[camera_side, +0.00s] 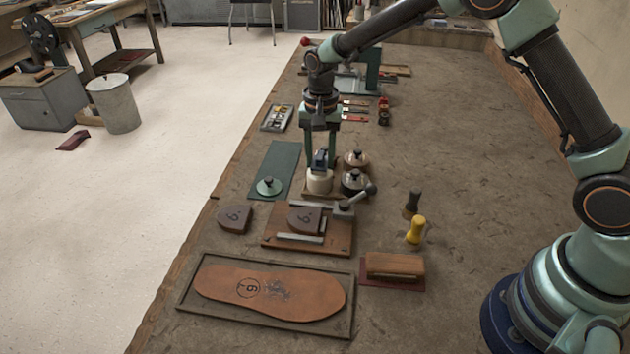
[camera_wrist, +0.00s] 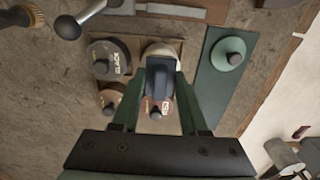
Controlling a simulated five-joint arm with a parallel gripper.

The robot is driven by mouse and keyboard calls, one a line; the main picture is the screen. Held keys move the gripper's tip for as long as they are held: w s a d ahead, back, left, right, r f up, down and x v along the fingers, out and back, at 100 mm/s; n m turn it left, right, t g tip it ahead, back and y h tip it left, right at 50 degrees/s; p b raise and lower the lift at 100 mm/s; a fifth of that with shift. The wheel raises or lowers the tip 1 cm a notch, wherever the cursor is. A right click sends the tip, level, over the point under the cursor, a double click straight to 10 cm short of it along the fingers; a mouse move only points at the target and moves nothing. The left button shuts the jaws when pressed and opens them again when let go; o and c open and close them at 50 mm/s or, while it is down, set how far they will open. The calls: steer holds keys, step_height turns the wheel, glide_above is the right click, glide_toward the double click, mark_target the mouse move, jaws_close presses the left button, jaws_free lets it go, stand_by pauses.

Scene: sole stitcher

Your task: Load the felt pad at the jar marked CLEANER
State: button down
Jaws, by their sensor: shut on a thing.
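My gripper (camera_side: 320,155) is shut on the dark blue-grey handle of the felt pad (camera_side: 320,161), also seen in the wrist view (camera_wrist: 160,78). The handle is upright, directly over a cream-white jar (camera_side: 320,184). Its pale rim shows in the wrist view (camera_wrist: 157,48). The pad's lower end is hidden, so I cannot tell whether it touches or enters the jar. No CLEANER label is readable. A green lid with a dark knob (camera_side: 269,187) lies on a green mat (camera_side: 282,160) left of the jar in the side view.
A dark-lidded jar marked BLACK (camera_wrist: 109,59), a brown-lidded jar (camera_wrist: 112,97) and a reddish jar (camera_wrist: 155,107) stand close by. A clamp lever (camera_side: 358,197) is near the jars' front. A sole (camera_side: 270,290) lies in a tray in front.

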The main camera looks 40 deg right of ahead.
mark_target(320, 155)
steer(key=shift+f, duration=0.6)
stand_by(1.1)
steer(key=shift+r, duration=3.6)
